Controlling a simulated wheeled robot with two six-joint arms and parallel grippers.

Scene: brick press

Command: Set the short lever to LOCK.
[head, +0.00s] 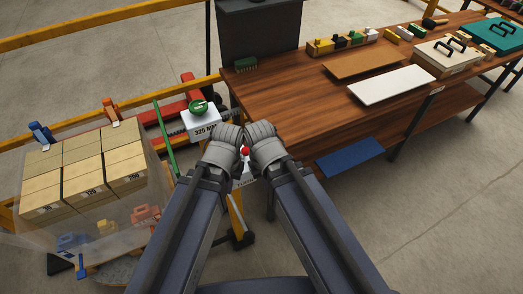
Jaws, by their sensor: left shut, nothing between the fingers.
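A small red knob (245,151) shows in the gap between my two wrists, above a white plate (246,181) with dark lettering too small to read. The knob may belong to the short lever; its shaft and setting are hidden by my arms. My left gripper (226,133) is just left of and beyond the knob, shut and empty. My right gripper (261,132) is just right of it, with its fingertips hidden from this side. I cannot tell whether either gripper touches the lever.
A green handwheel (198,107) sits on a white box marked 325 MM, beside a green bar (165,139). Stacked tan bricks (103,170) stand behind a clear panel at left. A wooden table (290,110) with boards and boxes fills the right. Yellow rails (85,24) run behind.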

